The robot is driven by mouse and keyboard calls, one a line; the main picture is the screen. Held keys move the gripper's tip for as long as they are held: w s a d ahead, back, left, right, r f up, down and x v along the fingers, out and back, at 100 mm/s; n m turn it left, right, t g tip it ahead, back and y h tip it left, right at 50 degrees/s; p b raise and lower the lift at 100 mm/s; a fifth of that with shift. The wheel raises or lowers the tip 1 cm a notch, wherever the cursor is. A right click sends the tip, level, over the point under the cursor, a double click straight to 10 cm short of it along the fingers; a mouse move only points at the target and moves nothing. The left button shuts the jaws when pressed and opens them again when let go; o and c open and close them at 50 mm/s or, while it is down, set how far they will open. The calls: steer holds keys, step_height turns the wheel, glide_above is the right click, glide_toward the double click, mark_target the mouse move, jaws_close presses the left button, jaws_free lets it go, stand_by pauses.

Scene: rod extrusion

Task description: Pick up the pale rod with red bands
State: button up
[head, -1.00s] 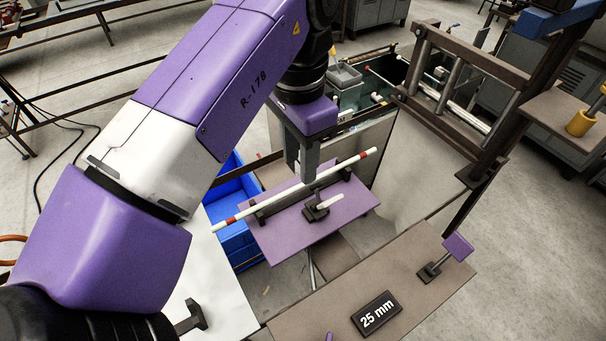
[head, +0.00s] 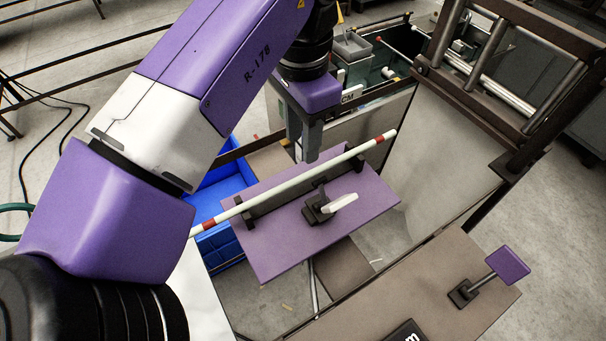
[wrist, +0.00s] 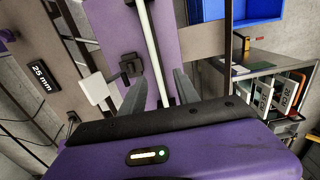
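The pale rod with red bands (head: 268,196) lies across black supports on a tilted purple plate (head: 275,255). A red band shows near each end in the head view. My gripper (head: 308,158) hangs over the rod's middle with its fingers pointing down. In the head view its fingertips appear just behind and above the rod, apart from it. In the wrist view my gripper (wrist: 158,90) is open. The rod (wrist: 150,45) runs lengthwise between the two spread fingers there. A black clamp with a white lever (head: 342,203) stands on the plate beside the rod.
A blue bin (head: 225,190) sits behind and left of the plate. A brown bench (head: 440,275) with a purple paddle handle (head: 507,264) is at the front right. A dark metal frame (head: 490,110) with rollers rises at the right.

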mark_target(303, 176)
steer(key=shift+s+f+p, duration=0.25)
steer(key=shift+f+p, duration=0.05)
steer(key=shift+f, duration=1.55)
steer(key=shift+s+f+p, duration=0.2)
steer(key=shift+f+p, duration=0.1)
steer(key=shift+f, duration=1.5)
steer(key=shift+c, duration=0.2)
jaws_close()
